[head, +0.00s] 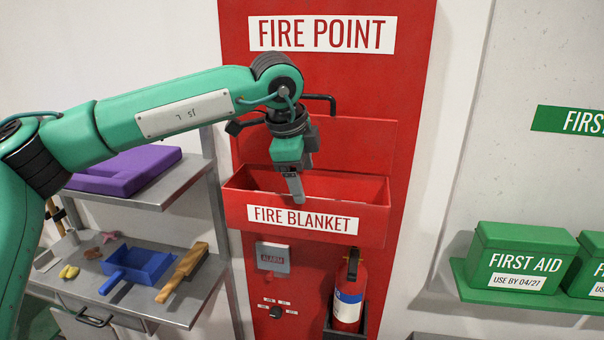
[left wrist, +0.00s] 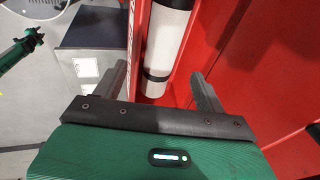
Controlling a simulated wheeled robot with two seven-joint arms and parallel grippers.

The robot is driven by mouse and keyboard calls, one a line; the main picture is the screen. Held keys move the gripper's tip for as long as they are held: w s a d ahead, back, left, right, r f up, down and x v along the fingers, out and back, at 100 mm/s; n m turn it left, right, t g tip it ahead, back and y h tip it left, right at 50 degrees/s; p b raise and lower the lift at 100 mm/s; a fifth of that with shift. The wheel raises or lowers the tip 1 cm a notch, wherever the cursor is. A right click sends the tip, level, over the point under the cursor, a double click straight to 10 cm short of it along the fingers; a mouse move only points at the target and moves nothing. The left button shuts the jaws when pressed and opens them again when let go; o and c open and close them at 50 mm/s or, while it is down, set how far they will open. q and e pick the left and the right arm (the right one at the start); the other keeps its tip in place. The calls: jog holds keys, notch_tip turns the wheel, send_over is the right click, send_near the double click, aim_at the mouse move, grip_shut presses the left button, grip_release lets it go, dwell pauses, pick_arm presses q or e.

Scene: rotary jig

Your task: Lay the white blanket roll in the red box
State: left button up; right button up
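The red box (head: 368,214), labelled FIRE BLANKET, is fixed to the red panel, open at the top. The white blanket roll (left wrist: 167,40), with black bands, lies lengthwise in the box along the inside of its front wall, seen in the left wrist view. In the head view the front wall hides it. My left gripper (head: 294,188) points down at the front wall. In the left wrist view its fingers (left wrist: 163,88) are spread apart, one on each side of the roll and front wall; I see no grip on the roll. My right gripper is in neither view.
An alarm box (head: 273,257) and a fire extinguisher (head: 348,295) are below the red box. Green first aid boxes (head: 520,262) stand at right.

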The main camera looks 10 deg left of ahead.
pick_arm(q)
jog(key=b+v, duration=0.4)
jog(key=v, duration=0.8)
jog(key=shift+r, duration=0.2)
jog(key=shift+f, duration=0.15)
